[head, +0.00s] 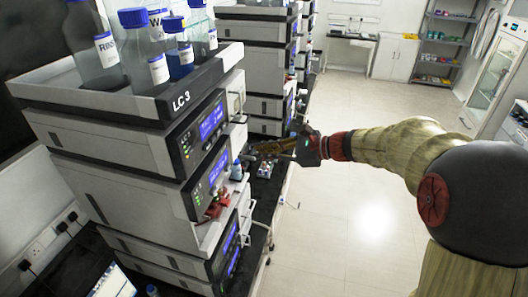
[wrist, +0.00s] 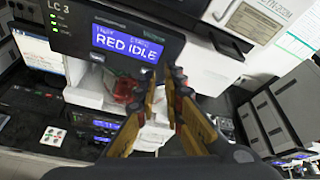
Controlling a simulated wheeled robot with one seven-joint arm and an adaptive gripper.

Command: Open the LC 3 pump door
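The LC 3 stack fills the left of the head view, with its name on the dark top tray (head: 172,103). Below are modules with blue displays, including an upper module (head: 110,140) and a second module (head: 125,200). The wrist view shows an LC 3 module's display (wrist: 125,40) reading "RED IDLE", with a pale recess and red parts (wrist: 124,88) below it. I cannot tell which panel is the pump door. My gripper (wrist: 173,84) is open and empty, its brown fingers apart, before this module's front. In the head view it (head: 268,148) is right of the stack; contact is unclear.
Blue-capped bottles (head: 150,50) stand in the top tray. More instrument stacks (head: 262,80) stand behind along the bench. A white panel with a yellow label (wrist: 250,22) is right of the display. The pale floor (head: 335,215) right of the bench is clear.

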